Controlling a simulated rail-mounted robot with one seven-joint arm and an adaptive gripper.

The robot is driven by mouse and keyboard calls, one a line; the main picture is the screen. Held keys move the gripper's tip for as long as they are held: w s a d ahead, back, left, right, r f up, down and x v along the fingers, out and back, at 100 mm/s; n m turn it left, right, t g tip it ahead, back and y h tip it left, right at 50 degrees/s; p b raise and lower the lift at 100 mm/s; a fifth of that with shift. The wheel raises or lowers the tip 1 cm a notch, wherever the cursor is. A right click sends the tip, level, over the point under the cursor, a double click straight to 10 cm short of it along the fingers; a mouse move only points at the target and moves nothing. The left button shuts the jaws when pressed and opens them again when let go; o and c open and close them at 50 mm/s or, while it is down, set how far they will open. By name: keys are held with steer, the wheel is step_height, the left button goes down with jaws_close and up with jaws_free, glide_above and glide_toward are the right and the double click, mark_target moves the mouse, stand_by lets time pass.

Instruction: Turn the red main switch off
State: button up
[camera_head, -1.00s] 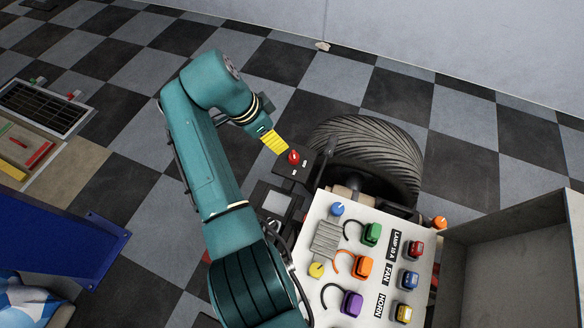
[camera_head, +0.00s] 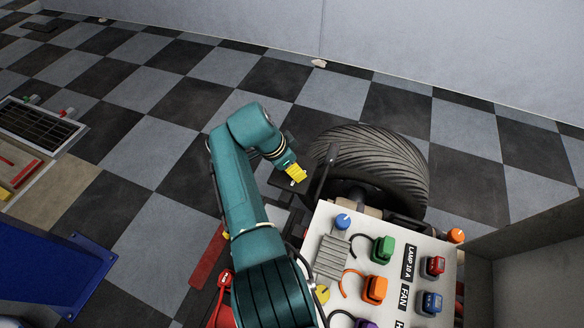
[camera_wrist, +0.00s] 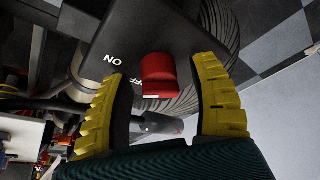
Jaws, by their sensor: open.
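The red main switch (camera_wrist: 157,68) is a red knob on a black plate (camera_wrist: 125,30) in the wrist view. White ON lettering and partly hidden OFF lettering, both upside down in this view, lie left of the knob. A pale mark shows on the knob's lower edge. My gripper (camera_wrist: 165,72) is open, with one yellow ribbed finger on each side of the knob. There is a visible gap at the left; contact on the right cannot be told. In the head view my gripper (camera_head: 297,175) is over the plate beside the tyre, and the knob is hidden.
A large black tyre (camera_head: 385,165) stands right of my gripper. A pale panel (camera_head: 335,225) with coloured plugs and knobs is in front. A grey open box (camera_head: 530,270) is at the right.

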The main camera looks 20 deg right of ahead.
jaws_close()
steer(key=shift+s+p, duration=0.1)
steer(key=shift+p, duration=0.5)
steer(key=n+p, duration=0.1)
steer(key=p, duration=0.2)
steer(key=shift+r+n+t, duration=0.25)
steer(key=shift+n+t, duration=0.05)
steer(key=shift+n, duration=0.1)
steer(key=n+t+p, duration=0.1)
steer(key=n+p, duration=0.1)
steer(key=p, duration=0.2)
steer(key=shift+y, duration=0.4)
steer(key=n+p, duration=0.2)
steer(key=n+t+p, duration=0.1)
steer(key=n+p, duration=0.1)
steer(key=shift+s+f+y, duration=0.1)
steer(key=shift+f+y, duration=0.1)
steer(key=shift+y, duration=0.2)
steer(key=shift+f+n+t+y+p, duration=0.25)
steer(key=shift+n+p, duration=0.35)
steer(key=shift+n, duration=0.4)
steer(key=shift+n+t+y+p, duration=0.15)
steer(key=shift+n+y+p, duration=0.3)
steer(key=shift+n, duration=0.55)
steer(key=shift+f, duration=0.1)
